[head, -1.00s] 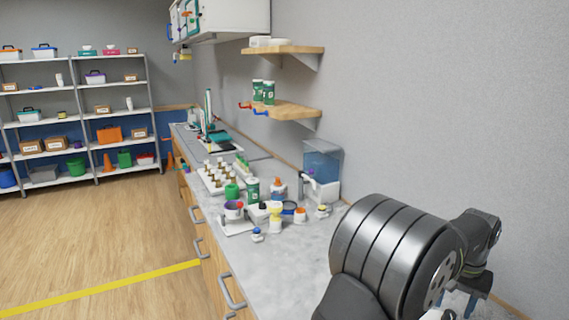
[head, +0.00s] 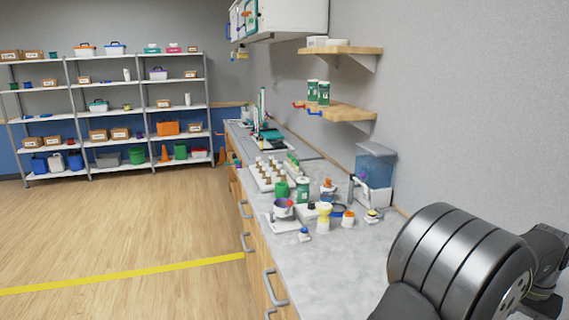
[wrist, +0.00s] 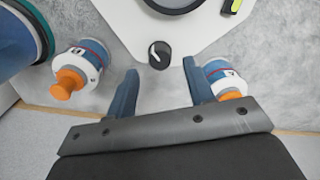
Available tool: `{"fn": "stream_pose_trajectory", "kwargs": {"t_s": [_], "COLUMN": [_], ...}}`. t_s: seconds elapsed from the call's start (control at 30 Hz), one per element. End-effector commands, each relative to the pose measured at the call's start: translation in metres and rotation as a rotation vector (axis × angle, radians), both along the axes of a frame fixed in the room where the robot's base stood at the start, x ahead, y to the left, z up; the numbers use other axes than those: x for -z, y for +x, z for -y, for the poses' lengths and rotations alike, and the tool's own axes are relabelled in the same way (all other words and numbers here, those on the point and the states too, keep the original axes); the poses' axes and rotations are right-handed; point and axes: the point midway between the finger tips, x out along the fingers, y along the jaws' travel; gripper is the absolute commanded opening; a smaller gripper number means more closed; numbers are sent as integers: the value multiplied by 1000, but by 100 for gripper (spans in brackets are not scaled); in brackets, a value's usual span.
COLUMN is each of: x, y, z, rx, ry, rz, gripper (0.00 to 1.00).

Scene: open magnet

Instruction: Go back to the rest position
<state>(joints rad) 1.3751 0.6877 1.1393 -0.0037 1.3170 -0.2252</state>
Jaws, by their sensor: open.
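My gripper (wrist: 160,70) shows in the wrist view with its two blue fingers apart and nothing held between them. Past the fingertips is a black round knob (wrist: 159,55) with a white mark, on a white device (wrist: 124,22). A blue and white container with an orange top (wrist: 70,82) is left of the left finger. A similar container (wrist: 222,78) is close beside the right finger, which partly covers it; I cannot tell if they touch. In the head view my arm is at the lower right, and I cannot make out the fingers there.
The grey counter (head: 345,262) runs along the right wall. Wooden shelves (head: 345,112) jut from the wall above. Open floor (head: 130,220) lies left.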

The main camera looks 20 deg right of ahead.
Motion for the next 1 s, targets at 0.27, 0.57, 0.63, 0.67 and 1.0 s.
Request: {"fn": "stream_pose_trajectory", "kwargs": {"t_s": [0.27,0.57,0.63,0.67,1.0], "x": [-58,-118,-132,-138,-72], "y": [0,1,1,1,0], "z": [1,1,1,1,-1], "rx": [0,0,0,0,0], "ry": [-4,-5,-5,-4,3], "rz": [1,1,1,1,0], "gripper": [48,48,48,48,48]}}
